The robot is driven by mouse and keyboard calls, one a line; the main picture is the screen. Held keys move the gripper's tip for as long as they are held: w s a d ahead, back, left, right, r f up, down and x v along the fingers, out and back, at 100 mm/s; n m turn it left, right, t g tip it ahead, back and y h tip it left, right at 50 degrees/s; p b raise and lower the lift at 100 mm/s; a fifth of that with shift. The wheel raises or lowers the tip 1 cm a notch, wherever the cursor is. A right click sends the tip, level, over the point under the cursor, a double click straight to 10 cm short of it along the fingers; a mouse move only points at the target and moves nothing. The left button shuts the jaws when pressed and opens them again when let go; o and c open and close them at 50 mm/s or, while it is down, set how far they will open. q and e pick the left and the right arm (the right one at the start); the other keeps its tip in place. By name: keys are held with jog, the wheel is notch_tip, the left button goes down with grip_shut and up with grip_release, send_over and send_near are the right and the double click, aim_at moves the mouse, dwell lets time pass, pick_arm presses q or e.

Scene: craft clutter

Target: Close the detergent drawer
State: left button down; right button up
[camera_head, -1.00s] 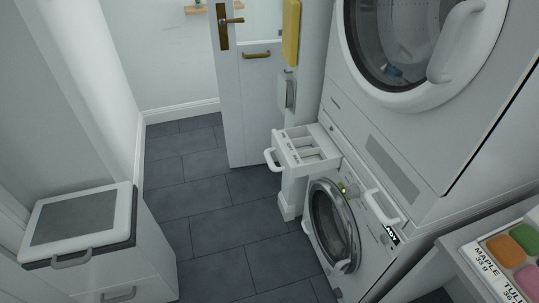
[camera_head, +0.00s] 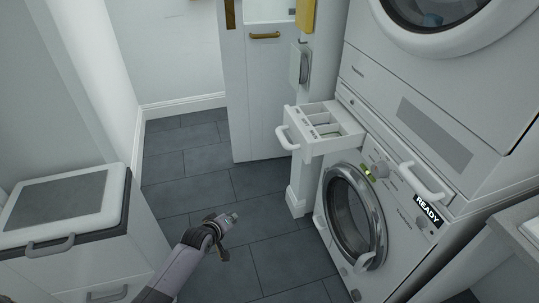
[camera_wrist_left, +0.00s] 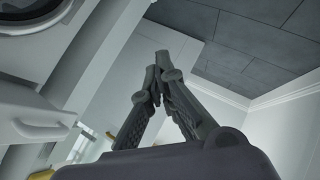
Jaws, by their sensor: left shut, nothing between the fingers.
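The white detergent drawer (camera_head: 310,148) is pulled out of the upper left of the washing machine (camera_head: 395,205). Its open compartments face up, and its white handle (camera_head: 285,138) is at the outer end. My left gripper (camera_head: 233,217) is shut and empty, over the floor, to the left of and lower in the picture than the drawer, apart from it. In the left wrist view the closed fingers (camera_wrist_left: 160,65) meet at their tips. What looks like the drawer (camera_wrist_left: 30,108) with its handle shows at the left there. My right gripper is not in view.
The washer's round door (camera_head: 353,215) is closed below the drawer. A second machine (camera_head: 435,75) is stacked above. A white cabinet (camera_head: 130,250) stands at the left. A door (camera_head: 262,100) is behind. The tiled floor (camera_head: 190,165) between is clear.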

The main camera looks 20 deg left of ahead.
pick_arm(q)
jog(key=w+d+r+n+t+h+b, duration=0.1)
jog(key=w+r+n+t+b, duration=0.3)
jog(key=r, duration=0.7)
jog(key=w+d+r+n+t+h+b, duration=0.15)
jog(key=w+r+b, duration=0.4)
jog(key=r, duration=0.55)
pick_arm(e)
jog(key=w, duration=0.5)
pick_arm(q)
jog(key=b, duration=0.2)
send_near(277, 132)
jog(key=w+a, duration=0.2)
jog(key=a, duration=0.1)
jog(key=shift+m, duration=0.25)
jog(key=shift+w+d+f+b, duration=0.2)
jog(key=shift+w+d, duration=0.4)
jog(key=shift+d, duration=0.3)
jog(key=shift+w+d+f+b, duration=0.25)
jog(key=shift+w+d, duration=0.4)
jog(key=shift+d, duration=0.25)
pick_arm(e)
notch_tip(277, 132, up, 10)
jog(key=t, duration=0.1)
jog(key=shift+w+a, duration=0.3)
pick_arm(q)
jog(key=shift+d, duration=0.1)
